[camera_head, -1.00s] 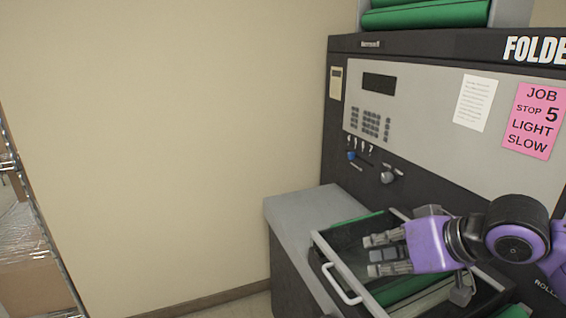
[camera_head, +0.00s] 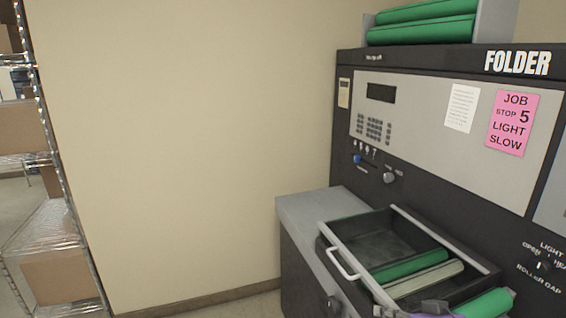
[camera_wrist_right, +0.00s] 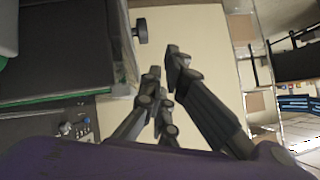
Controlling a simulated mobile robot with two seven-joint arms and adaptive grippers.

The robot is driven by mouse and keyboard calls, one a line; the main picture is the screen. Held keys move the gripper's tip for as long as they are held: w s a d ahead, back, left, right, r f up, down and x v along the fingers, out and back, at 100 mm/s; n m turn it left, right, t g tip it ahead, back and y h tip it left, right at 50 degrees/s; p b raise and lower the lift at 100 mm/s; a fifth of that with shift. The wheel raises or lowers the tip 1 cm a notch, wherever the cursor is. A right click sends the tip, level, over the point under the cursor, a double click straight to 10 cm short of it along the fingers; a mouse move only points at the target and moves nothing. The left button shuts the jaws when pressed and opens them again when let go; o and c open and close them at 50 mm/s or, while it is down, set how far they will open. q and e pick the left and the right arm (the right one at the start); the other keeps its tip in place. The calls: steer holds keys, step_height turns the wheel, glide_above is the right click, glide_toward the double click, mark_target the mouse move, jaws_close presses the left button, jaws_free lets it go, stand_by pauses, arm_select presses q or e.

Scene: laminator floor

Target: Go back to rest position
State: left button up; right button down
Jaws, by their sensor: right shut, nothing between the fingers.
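My right gripper (camera_wrist_right: 163,72) shows in the right wrist view, its dark jointed fingers close together with nothing between them. My left gripper is not in view.
The machine's open tray (camera_head: 345,262) sticks out, with a green roller (camera_head: 412,265) and a pale bar inside. A grey side surface (camera_head: 312,204) is left of it. A wire shelf (camera_head: 62,180) with boxes stands far left. The beige wall between is bare.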

steer(key=s+f+m+h, duration=0.1)
steer(key=s+f+h, duration=0.1)
steer(key=s+f, duration=0.65)
steer(key=s+f+m+h, duration=0.1)
steer(key=s+f, duration=0.5)
steer(key=f, duration=0.6)
steer(key=s+a+f+h, duration=0.2)
steer(key=s+f, duration=0.6)
steer(key=s, duration=0.4)
steer(key=shift+s+a+f+n+g, duration=0.2)
steer(key=shift+s+f+n+g, duration=0.1)
